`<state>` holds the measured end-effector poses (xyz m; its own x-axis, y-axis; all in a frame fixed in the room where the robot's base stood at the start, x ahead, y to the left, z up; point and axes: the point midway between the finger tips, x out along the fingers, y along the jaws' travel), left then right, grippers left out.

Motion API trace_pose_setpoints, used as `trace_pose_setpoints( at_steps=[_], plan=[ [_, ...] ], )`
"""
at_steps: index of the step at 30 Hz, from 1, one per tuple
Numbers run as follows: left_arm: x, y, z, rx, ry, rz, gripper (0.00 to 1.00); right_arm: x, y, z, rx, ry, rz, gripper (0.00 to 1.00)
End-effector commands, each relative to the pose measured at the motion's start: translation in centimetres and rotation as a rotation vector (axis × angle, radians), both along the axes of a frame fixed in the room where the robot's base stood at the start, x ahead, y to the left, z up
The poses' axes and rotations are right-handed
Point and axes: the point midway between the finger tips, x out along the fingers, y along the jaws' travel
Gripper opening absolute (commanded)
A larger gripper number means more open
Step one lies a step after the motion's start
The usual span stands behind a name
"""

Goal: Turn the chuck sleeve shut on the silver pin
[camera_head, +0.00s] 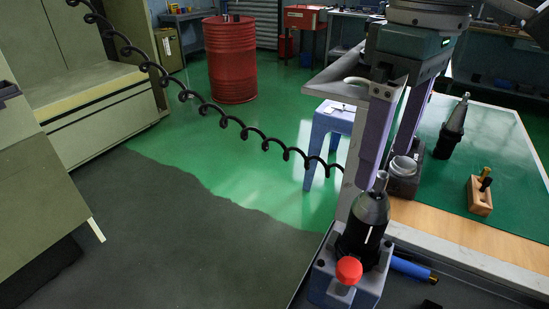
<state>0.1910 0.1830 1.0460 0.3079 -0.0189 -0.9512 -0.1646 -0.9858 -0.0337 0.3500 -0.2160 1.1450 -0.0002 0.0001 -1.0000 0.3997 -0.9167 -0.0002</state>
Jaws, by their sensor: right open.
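The black chuck sleeve (367,212) stands upright in a grey holder (378,285) near the front edge, with a pale vertical mark on its side. The silver pin (380,181) sticks up from its top. My right gripper (384,168) comes down from the top right with two long purple fingers, open and with nothing between them. Its fingertips are just above and behind the sleeve in the picture; I cannot tell whether they touch it. My left gripper is not in view.
A red knob (348,270) sticks out at the holder's front. A grey cup-shaped part (402,169) sits behind the sleeve. Another black tool (453,128) and a wooden block (480,196) stand on the green mat (490,140). A blue-handled tool (410,269) lies right of the holder.

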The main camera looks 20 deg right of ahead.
Motion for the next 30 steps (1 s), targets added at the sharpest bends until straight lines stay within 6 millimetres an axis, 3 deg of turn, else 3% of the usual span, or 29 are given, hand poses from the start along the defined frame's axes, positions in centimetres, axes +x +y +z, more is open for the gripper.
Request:
trace_pose_setpoints(
  at_steps=[5,16,28,30],
  plan=[
    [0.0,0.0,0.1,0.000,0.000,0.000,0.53,-0.1,-0.1,-2.0,-0.002,0.006,-0.004,0.91],
    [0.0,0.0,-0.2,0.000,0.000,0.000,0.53,0.0,0.0,-8.5,-0.001,0.002,-0.001,0.91],
    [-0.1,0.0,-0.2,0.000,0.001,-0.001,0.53,0.0,-0.1,-9.7,-0.001,-0.002,0.000,0.91],
    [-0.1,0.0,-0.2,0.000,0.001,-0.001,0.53,0.0,-0.1,-9.6,-0.001,-0.002,0.000,0.86]
  ],
)
